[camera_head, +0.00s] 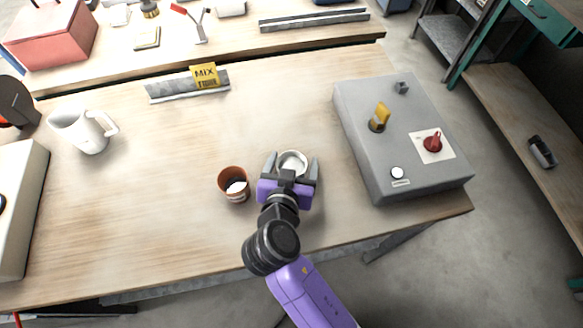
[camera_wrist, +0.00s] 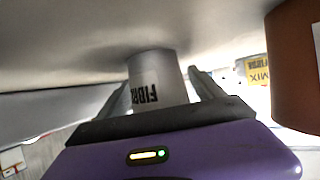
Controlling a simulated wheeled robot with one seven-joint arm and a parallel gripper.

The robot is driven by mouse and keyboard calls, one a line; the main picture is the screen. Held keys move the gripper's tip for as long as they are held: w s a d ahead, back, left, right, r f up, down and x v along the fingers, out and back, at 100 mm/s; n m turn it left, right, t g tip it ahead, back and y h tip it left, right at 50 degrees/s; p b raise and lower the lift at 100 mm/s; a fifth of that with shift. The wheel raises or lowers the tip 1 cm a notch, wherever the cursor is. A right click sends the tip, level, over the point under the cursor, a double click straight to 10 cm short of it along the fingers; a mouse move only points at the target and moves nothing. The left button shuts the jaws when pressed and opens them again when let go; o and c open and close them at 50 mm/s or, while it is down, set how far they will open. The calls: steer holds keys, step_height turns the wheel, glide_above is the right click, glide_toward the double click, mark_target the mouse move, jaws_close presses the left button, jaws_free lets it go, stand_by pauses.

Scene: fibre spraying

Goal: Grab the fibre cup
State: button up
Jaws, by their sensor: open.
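The fibre cup (camera_head: 292,163) is a whitish cup standing on the wooden table near its front edge. My gripper (camera_head: 291,167) is open, with one finger on each side of the cup. In the wrist view the cup (camera_wrist: 157,80) stands between the two fingers (camera_wrist: 158,98), with upside-down dark lettering reading FIBR on its side. The right finger looks close to the cup, but I cannot tell whether either finger touches it.
A brown cup (camera_head: 233,187) with white contents stands just left of my gripper; it also shows in the wrist view (camera_wrist: 292,70). A grey control box (camera_head: 362,120) stands to the right. A white jug (camera_head: 80,132) and a MIX sign (camera_head: 205,76) stand farther back.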

steer(key=shift+w+f, duration=0.1)
steer(key=shift+w, duration=0.05)
steer(key=c, duration=1.3)
steer(key=shift+c, duration=1)
steer(key=shift+r, duration=0.2)
